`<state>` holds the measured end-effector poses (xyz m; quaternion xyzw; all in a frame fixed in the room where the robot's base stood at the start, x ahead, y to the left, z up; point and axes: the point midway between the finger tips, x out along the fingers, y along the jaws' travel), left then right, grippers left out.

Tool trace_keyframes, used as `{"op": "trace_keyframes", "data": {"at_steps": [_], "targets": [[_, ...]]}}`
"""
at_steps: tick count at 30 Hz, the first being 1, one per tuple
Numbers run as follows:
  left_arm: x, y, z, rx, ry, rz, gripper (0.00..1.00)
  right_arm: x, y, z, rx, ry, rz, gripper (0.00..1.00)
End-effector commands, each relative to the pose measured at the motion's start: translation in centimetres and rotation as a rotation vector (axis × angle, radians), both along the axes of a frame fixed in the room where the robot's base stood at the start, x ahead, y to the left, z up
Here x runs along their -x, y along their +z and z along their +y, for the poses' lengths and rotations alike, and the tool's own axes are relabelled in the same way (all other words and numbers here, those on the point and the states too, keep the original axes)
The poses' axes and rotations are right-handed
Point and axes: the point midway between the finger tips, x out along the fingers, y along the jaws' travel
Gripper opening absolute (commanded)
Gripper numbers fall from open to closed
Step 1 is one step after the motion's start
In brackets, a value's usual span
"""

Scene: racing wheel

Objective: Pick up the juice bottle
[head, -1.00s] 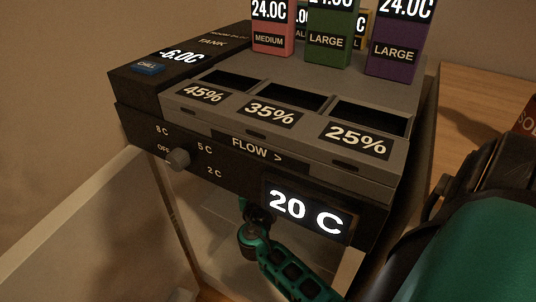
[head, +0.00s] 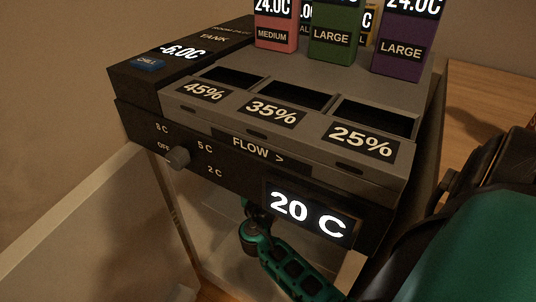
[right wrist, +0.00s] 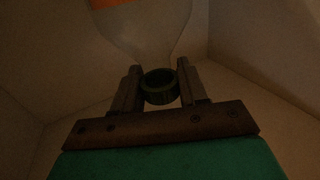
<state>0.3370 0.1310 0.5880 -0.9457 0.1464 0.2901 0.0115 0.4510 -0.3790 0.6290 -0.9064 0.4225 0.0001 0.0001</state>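In the right wrist view a clear bottle shape (right wrist: 145,35) with an orange patch at the top and a dark green ring-like cap (right wrist: 159,88) appears to be the juice bottle. The cap lies between the two fingers of my right gripper (right wrist: 159,75) and fills the gap, seeming to touch both; the picture is dim. In the head view my right gripper (head: 249,207) is below the front panel of the machine, partly hidden by it, and the bottle cannot be made out there. My left gripper is not in view.
The dark drink machine (head: 245,150) overhangs my right gripper. Pink (head: 276,33), green (head: 331,45) and purple (head: 401,52) boxes stand on top of it. A control knob (head: 177,157) sticks out in front. A wooden surface (head: 475,105) lies to the right.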

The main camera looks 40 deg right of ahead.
Motion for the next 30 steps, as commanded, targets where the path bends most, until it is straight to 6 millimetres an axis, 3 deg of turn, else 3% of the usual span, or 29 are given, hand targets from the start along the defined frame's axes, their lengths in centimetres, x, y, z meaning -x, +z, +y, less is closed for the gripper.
{"op": "trace_keyframes", "data": {"at_steps": [6,30], "targets": [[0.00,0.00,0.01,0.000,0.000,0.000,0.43,-0.01,0.02,-0.02,0.001,0.000,-0.001,0.00],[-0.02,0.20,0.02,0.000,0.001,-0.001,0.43,-0.47,0.70,-0.35,0.001,0.001,-0.003,0.00]]}}
